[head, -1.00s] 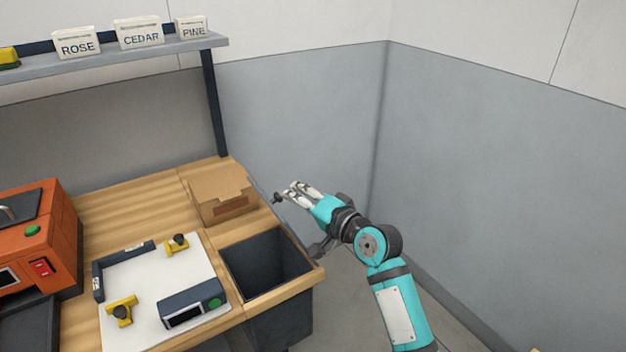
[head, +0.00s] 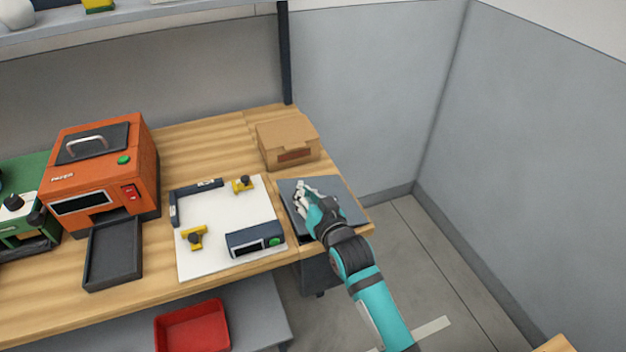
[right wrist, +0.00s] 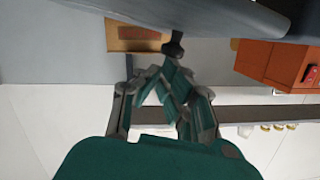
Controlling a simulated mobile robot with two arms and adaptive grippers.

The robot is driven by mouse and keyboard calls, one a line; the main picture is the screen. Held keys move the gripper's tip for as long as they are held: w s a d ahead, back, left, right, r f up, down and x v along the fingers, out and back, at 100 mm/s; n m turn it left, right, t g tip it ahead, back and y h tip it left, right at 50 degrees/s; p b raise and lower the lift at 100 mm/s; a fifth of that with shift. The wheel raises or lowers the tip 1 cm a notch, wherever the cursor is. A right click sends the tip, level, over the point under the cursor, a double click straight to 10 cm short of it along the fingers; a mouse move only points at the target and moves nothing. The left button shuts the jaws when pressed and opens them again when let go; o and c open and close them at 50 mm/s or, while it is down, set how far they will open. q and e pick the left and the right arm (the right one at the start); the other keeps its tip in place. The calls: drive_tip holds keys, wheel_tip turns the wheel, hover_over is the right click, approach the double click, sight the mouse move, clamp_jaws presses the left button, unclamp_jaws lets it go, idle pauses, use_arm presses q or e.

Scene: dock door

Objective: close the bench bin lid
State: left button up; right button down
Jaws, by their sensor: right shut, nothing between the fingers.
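The bench bin lid (head: 345,205) is a dark grey flat panel. In the head view it lies down over the bin opening at the right end of the bench, and no opening shows. The bin body (head: 318,274) hangs below the bench edge. My right gripper (head: 303,190) is shut and empty, over the left part of the lid. I cannot tell whether it touches the lid. In the right wrist view the fingers (right wrist: 172,62) are close together, with a dark grey surface (right wrist: 200,14) along the top. My left gripper is not in view.
A cardboard box (head: 287,142) stands just behind the lid. A white board (head: 212,250) with yellow clamps and a dark device (head: 255,240) lies to its left. An orange machine (head: 103,170) stands farther left. A red bin (head: 193,325) sits below the bench.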

drive_tip(key=shift+s+a+f+n, duration=0.1)
drive_tip(key=shift+a+f+n, duration=0.15)
drive_tip(key=shift+f, duration=0.2)
drive_tip(key=shift+s+a+f+n, duration=0.1)
drive_tip(key=shift+a+f+n, duration=0.15)
drive_tip(key=shift+f, duration=0.2)
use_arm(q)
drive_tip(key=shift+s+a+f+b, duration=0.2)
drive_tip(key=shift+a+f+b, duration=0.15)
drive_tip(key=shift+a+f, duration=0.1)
use_arm(e)
drive_tip(key=shift+s+a+f, duration=0.1)
drive_tip(key=shift+a+f, duration=0.15)
drive_tip(key=shift+f, duration=0.6)
